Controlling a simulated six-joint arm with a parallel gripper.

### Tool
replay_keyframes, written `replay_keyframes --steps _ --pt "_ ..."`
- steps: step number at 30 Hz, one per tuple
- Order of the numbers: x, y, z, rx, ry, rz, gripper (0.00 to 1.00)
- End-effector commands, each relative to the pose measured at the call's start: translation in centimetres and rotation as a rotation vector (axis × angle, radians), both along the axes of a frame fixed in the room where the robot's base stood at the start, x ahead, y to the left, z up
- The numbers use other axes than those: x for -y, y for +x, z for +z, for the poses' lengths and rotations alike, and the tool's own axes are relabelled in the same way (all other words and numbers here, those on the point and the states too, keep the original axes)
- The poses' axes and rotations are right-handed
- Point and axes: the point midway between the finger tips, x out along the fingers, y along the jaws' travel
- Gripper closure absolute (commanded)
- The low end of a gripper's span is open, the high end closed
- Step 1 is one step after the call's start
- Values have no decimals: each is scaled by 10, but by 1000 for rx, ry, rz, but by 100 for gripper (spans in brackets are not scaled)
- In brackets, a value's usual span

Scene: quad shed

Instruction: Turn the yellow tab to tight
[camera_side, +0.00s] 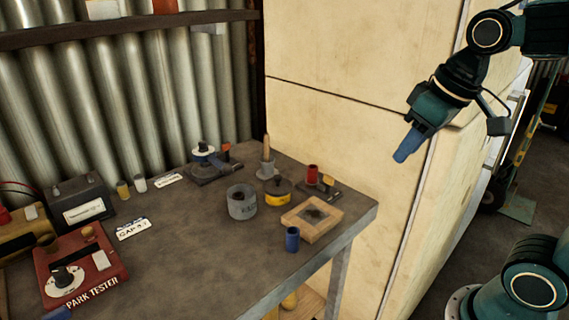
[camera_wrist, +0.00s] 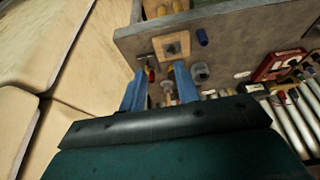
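No yellow tab stands out clearly. A small dark fixture (camera_side: 325,191) with a pale yellowish piece sits beside a red cylinder (camera_side: 312,174) at the bench's right end; it is too small to read. Another dark-based fixture (camera_side: 212,172), with a blue and white round top and an orange-red part, stands at the back of the bench. No "tight" marking is readable. My gripper (camera_side: 408,143) is in the air to the right of the bench, away from everything on it. In the wrist view its two blue fingers (camera_wrist: 160,70) are apart with nothing held between them.
The bench (camera_side: 185,235) holds a grey cup (camera_side: 242,203), a yellow pot with dark lid (camera_side: 277,191), a wooden framed tray (camera_side: 297,228), a blue cylinder (camera_side: 292,239) and a red spark tester (camera_side: 80,266). A cream panel (camera_side: 350,70) stands behind the right end. The bench's front middle is clear.

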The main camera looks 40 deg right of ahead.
Motion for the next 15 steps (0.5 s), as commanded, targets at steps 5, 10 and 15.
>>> replay_keyframes --steps 5,10,15 --pt "9 37 7 -63 -4 -6 68" --pt "19 73 9 -119 -5 -9 68" --pt "30 108 5 -177 -3 -10 68"
